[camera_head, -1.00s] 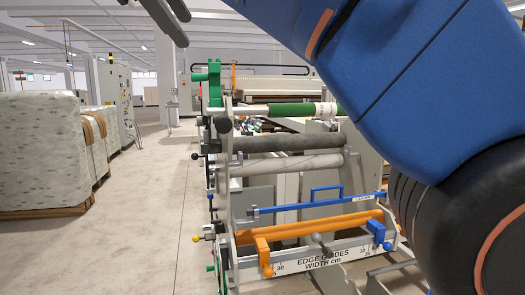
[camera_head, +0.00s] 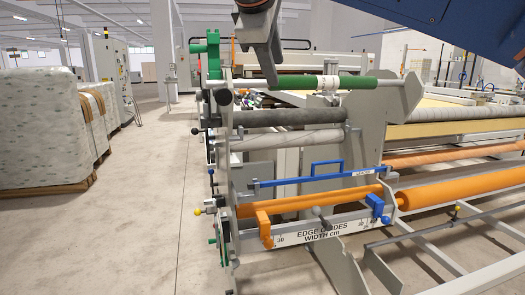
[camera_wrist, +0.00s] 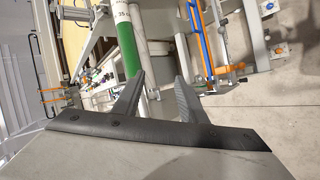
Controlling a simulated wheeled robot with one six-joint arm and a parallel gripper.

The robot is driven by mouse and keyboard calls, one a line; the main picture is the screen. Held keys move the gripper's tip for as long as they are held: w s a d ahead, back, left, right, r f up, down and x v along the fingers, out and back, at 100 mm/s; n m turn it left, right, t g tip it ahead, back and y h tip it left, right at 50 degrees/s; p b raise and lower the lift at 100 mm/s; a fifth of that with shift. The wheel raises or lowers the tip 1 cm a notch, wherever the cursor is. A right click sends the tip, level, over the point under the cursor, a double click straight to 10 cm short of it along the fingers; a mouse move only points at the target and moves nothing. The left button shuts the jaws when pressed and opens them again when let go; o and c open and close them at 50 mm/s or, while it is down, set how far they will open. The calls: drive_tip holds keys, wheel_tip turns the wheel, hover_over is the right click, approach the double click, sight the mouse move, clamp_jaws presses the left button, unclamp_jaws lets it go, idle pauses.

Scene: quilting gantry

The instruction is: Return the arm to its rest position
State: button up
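My gripper (camera_wrist: 160,76) shows in the wrist view with its two dark fingers apart and nothing between them. Beyond the fingers in that view are the green and white roller (camera_wrist: 127,43) and the gantry frame. In the head view, dark end parts of my arm hang at the top middle, in front of the gantry's upper part. My blue arm link crosses the top right corner. Whether the fingers touch anything is not shown, but no contact is visible.
The gantry's side frame carries a green roller (camera_head: 287,82), grey rollers (camera_head: 290,116), a blue bar (camera_head: 315,178) and an orange bar (camera_head: 310,201). An orange roller (camera_head: 460,188) extends right. Wrapped stacks (camera_head: 38,128) stand left. The floor aisle (camera_head: 150,190) between is clear.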

drive_tip(key=s+d+f+m+g, duration=0.2)
drive_tip(key=s+d+f+m, duration=0.1)
drive_tip(key=d+f, duration=0.65)
drive_tip(key=s+d+f+m+g, duration=0.1)
drive_tip(key=s+d+f+m, duration=0.1)
drive_tip(key=d+f, duration=0.75)
drive_tip(key=s+d+f+m+y, duration=0.1)
drive_tip(key=s+d+f+m, duration=0.1)
drive_tip(key=s+f, duration=0.3)
drive_tip(key=s+d+f+m+g+y, duration=0.1)
drive_tip(key=s+d+f+m, duration=0.2)
drive_tip(key=f, duration=1)
drive_tip(key=s+d+f+m, duration=0.2)
drive_tip(key=s+f+m, duration=0.2)
drive_tip(key=s+f, duration=0.4)
wheel_tip(320, 180, down, 2)
drive_tip(key=shift+s+d+m+g+y, duration=0.15)
drive_tip(key=shift+d+m+g+y, duration=0.15)
drive_tip(key=shift+d+y, duration=0.1)
